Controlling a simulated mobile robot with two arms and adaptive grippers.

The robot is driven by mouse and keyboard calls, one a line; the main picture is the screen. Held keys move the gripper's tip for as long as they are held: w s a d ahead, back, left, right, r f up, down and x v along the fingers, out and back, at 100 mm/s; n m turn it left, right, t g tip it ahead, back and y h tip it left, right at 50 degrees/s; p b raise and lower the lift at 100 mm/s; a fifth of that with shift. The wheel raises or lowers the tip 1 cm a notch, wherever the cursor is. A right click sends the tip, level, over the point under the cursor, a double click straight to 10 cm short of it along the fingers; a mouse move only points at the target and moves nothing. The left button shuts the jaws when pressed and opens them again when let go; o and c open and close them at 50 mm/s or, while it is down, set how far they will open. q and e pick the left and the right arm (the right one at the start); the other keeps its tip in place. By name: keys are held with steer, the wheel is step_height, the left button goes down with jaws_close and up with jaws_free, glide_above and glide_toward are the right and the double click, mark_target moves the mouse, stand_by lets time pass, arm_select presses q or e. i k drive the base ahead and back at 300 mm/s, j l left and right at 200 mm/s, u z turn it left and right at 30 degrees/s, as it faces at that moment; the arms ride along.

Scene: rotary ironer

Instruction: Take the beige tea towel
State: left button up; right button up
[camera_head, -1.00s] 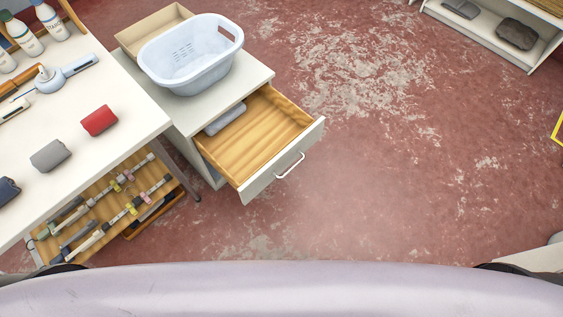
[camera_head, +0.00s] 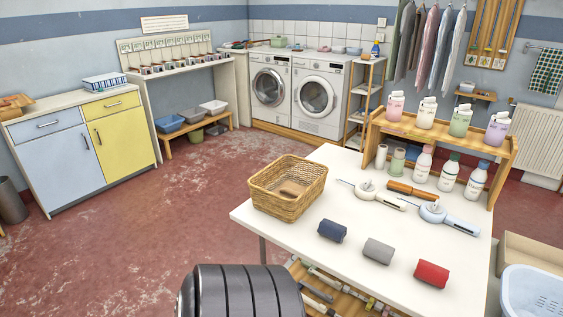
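I cannot make out a beige tea towel in this view. Three rolled cloths lie in a row on the white table (camera_head: 312,231): a dark blue roll (camera_head: 332,230), a grey roll (camera_head: 378,250) and a red roll (camera_head: 432,273). A wicker basket (camera_head: 288,190) stands at the table's left corner with something brown inside, too unclear to name. A dark checked towel (camera_head: 547,70) hangs on a wall rail at the right. Neither of my grippers is in view.
Two white front-loading machines (camera_head: 318,96) stand at the back wall. A blue and yellow cabinet (camera_head: 125,140) is at the left. The red floor left of the table is open.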

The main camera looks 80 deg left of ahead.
mark_target(287, 189)
steer(key=u, duration=2.25)
steer(key=j, duration=0.1)
